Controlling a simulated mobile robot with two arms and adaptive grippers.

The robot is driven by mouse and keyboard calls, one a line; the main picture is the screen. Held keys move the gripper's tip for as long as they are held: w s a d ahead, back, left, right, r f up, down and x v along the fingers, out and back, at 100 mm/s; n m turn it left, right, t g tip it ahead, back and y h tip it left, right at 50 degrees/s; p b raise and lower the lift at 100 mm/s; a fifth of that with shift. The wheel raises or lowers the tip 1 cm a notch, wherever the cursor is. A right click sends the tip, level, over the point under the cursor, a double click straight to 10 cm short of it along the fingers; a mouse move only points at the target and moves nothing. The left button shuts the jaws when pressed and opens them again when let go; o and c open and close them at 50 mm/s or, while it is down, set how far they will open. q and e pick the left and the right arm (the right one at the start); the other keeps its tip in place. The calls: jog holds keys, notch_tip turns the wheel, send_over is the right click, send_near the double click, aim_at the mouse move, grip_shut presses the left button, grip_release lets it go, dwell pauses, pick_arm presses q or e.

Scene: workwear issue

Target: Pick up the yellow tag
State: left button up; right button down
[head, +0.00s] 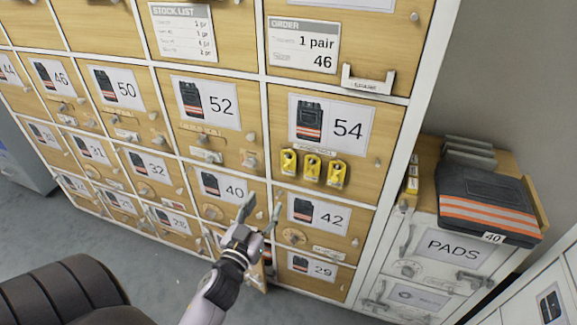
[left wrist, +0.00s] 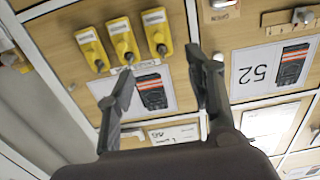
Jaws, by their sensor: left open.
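Three yellow tags hang side by side on the door marked 54: a left one (head: 289,162), a middle one (head: 312,168) and a right one (head: 336,173). They also show at the upper left of the left wrist view, where the picture is upside down: one tag (left wrist: 91,47), another (left wrist: 122,40) and a third (left wrist: 157,32). My left gripper (head: 263,205) is open and empty, below and left of the tags in the head view. In the left wrist view its spread fingers (left wrist: 160,66) are apart from the tags. My right gripper is not in view.
A wooden locker wall with numbered doors (head: 345,125) and small knobs fills the view. A door near my left forearm, below door 40, seems ajar. At right, a PADS cabinet (head: 452,250) bears folded dark trousers (head: 487,205) marked 40. Grey floor lies at lower left.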

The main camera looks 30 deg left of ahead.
aim_at(286, 170)
pick_arm(q)
jog(key=x, duration=1)
jog(key=shift+w+f+b, duration=0.1)
jog(key=shift+f+b, duration=0.05)
jog(key=shift+b, duration=0.15)
jog(key=shift+w, duration=0.45)
jog(key=b+x, duration=0.1)
jog(key=x, duration=0.4)
jog(key=shift+d, duration=0.1)
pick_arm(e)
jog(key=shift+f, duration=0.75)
pick_arm(q)
jog(key=shift+c, duration=0.3)
jog(key=c, duration=0.5)
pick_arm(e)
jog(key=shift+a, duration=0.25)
